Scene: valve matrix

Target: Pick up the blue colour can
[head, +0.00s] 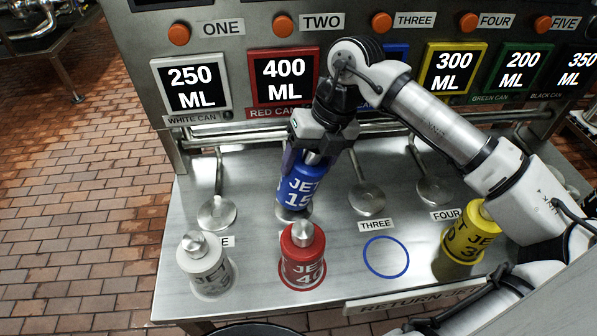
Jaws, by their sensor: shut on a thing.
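My gripper (312,146) is shut on the blue can (298,188) from above and around its top. The can is tilted slightly in the picture and its white lettering faces the camera. It is at the back middle of the steel counter, behind the red can. A round metal disc shows just under it; I cannot tell whether the can touches it. An empty blue ring (386,257) is marked on the counter beside the THREE label (377,226).
The white can (205,268), red can (302,262) and yellow can (466,240) stand along the counter's front. Round metal discs (367,199) on bent rods sit behind them. The control panel (335,30) with lit screens rises at the back. My arm covers the right side.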

